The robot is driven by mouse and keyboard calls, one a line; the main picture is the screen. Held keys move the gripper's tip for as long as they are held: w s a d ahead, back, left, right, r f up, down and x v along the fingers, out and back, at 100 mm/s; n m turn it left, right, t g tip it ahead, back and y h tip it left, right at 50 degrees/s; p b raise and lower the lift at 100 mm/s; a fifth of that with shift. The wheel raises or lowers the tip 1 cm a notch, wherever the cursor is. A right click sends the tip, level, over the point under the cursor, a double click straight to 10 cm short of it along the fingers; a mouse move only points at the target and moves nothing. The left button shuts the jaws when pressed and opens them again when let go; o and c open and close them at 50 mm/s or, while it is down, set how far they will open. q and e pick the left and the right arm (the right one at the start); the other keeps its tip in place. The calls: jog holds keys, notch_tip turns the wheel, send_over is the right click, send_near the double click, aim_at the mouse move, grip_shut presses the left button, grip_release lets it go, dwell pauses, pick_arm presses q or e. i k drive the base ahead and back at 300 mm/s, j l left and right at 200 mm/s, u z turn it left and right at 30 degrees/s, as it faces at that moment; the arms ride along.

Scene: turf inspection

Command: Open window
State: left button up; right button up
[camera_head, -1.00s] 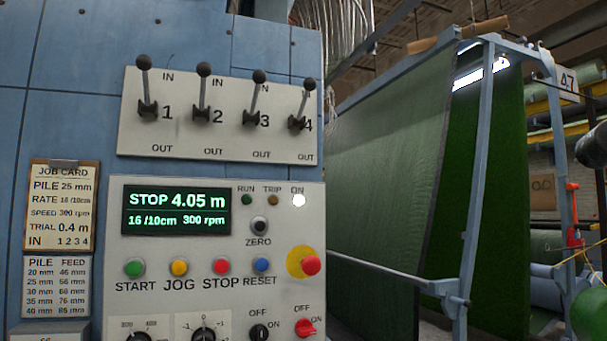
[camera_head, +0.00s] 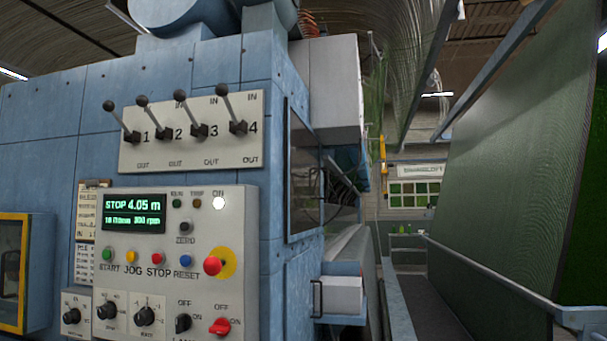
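Neither of my grippers is in view. A dark, glossy framed panel (camera_head: 303,170), which may be a window, is on the right side of the blue machine (camera_head: 205,80). I see it steeply from the side and cannot tell whether it is open or shut. A yellow-framed pane (camera_head: 12,272) is cut off at the left edge. It may also be a window.
The control panel (camera_head: 240,270) has buttons and a display reading STOP 4.05 m. Above it, a plate (camera_head: 190,150) carries several levers tilted towards IN. A white box (camera_head: 341,294) juts out low on the machine's side. Green turf (camera_head: 515,190) hangs at right beside a rail (camera_head: 490,275).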

aim_at(305, 199)
jog(key=i+l+z, duration=0.1)
jog(key=l, duration=0.15)
jog(key=i+l+z, duration=0.55)
jog(key=i, duration=0.25)
jog(key=i+z, duration=0.2)
jog(key=i, duration=0.15)
